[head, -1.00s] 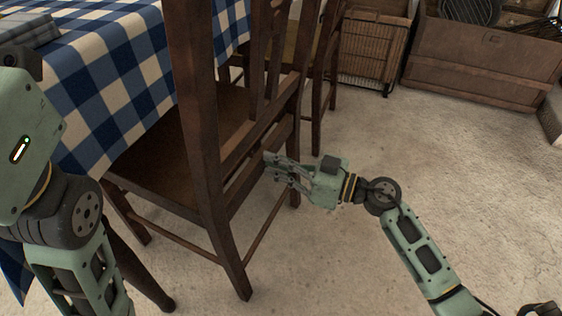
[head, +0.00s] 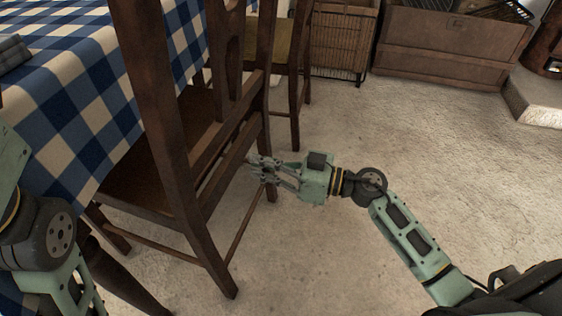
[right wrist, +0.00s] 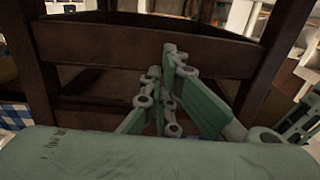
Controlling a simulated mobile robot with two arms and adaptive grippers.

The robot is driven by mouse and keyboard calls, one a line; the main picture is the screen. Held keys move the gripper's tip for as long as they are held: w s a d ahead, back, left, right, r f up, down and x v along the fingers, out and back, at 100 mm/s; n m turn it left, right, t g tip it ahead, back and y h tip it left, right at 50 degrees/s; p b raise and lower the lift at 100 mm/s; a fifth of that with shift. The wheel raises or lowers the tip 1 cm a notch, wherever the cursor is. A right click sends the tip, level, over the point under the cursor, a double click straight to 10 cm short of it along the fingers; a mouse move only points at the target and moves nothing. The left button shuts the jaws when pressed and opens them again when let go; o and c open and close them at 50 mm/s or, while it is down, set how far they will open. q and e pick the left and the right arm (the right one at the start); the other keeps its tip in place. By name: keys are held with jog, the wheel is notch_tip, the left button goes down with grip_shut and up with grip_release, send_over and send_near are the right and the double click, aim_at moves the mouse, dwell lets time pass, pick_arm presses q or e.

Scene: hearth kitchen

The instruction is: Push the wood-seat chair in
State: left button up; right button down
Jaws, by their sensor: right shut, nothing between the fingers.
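The wood-seat chair (head: 185,165) is dark brown and stands at the table's side, its seat partly under the blue-and-white checked tablecloth (head: 95,95). Its back faces my right arm. My right gripper (head: 257,167) is shut and empty at the chair's back, by the lower rail near the far post. In the right wrist view the shut fingers (right wrist: 170,85) point at the dark back rails (right wrist: 150,48); I cannot tell whether they touch. My left arm shows at the left edge of the head view, but its fingers are out of the picture.
A second chair (head: 292,60) stands beyond the first along the table. A wicker-fronted cabinet (head: 342,42) and a wooden chest (head: 445,48) stand at the back. A pale stone ledge (head: 535,95) is at right. The floor (head: 400,150) between is clear.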

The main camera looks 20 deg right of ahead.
jog(key=p+v, duration=0.1)
jog(key=v, duration=0.6)
jog(key=shift+f, duration=0.25)
